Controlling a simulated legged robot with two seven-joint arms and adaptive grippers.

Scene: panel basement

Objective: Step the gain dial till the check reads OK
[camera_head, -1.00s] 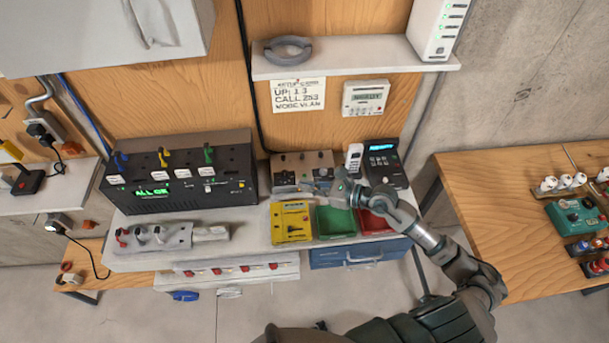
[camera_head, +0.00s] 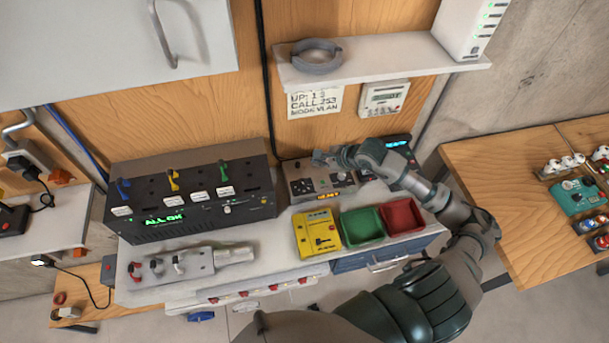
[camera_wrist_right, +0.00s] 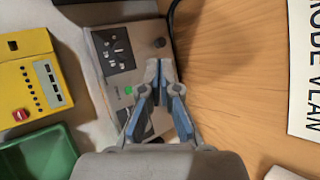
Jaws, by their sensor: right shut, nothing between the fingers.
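A grey instrument box (camera_head: 322,192) stands at the back of the bench, with a small lit orange display. In the right wrist view the box (camera_wrist_right: 103,88) shows a dark panel with a white-marked dial (camera_wrist_right: 118,47), a dark round knob (camera_wrist_right: 160,42) and a small green-lit spot. I cannot tell which control is the gain dial. My right gripper (camera_head: 322,157) is shut and empty above the back right of the box, hiding part of it. In the wrist view its fingertips (camera_wrist_right: 161,66) appear just below the knob; contact cannot be told. My left gripper is not in view.
A black unit (camera_head: 190,200) to the left reads "ALL OK" in green. A yellow device (camera_head: 316,232), a green tray (camera_head: 362,226) and a red tray (camera_head: 402,216) stand in front. A shelf (camera_head: 380,73) hangs above, near my right arm.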

